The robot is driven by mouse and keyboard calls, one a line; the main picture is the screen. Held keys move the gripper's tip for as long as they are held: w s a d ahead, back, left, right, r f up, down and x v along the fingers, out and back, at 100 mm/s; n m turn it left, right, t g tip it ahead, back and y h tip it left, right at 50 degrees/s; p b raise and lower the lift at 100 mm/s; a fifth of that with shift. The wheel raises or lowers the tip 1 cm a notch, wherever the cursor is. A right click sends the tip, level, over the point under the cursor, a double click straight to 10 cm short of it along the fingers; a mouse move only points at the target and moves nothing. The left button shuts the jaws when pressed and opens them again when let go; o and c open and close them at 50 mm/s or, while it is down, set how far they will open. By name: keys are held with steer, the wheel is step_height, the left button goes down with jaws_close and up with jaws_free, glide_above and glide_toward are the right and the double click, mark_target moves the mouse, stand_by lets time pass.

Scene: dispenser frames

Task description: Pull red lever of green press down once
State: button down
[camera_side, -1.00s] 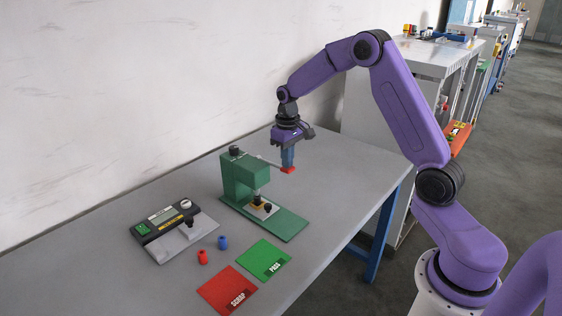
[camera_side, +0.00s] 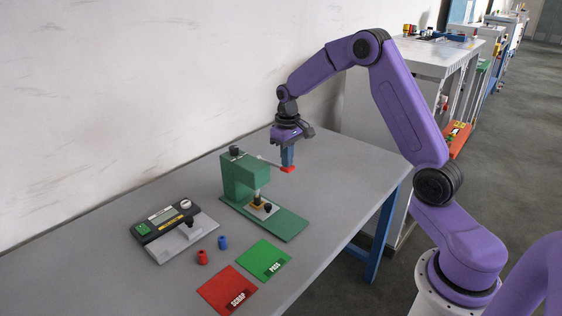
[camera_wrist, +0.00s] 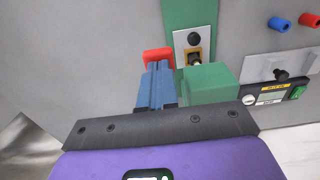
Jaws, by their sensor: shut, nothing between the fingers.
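The green press (camera_side: 240,180) stands on the grey table; its green head (camera_wrist: 210,84) also shows in the wrist view. Its lever arm reaches out to the right and ends in a red lever handle (camera_side: 288,170), also seen in the wrist view (camera_wrist: 158,57). My gripper (camera_side: 288,164) points down with its blue fingers shut and empty. The fingertips are right at the red handle, seemingly on top of it; actual contact is hard to tell.
A gauge with a display (camera_side: 165,218) stands left of the press. A red SCRAP mat (camera_side: 226,291) and a green PASS mat (camera_side: 263,260) lie nearer. The table right of the lever is clear.

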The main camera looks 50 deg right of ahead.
steer(key=shift+r, duration=3.3)
steer(key=shift+s+a+r, duration=0.1)
steer(key=shift+s+a, duration=0.05)
steer(key=shift+a, duration=0.25)
steer(key=s+a+r+n, duration=0.3)
steer(key=s+a+n, duration=0.3)
steer(key=s+a, duration=0.9)
steer(key=s+f+n, duration=0.2)
steer(key=s+n, duration=0.4)
steer(key=s, duration=1.4)
steer(key=shift+s+a+n, duration=0.3)
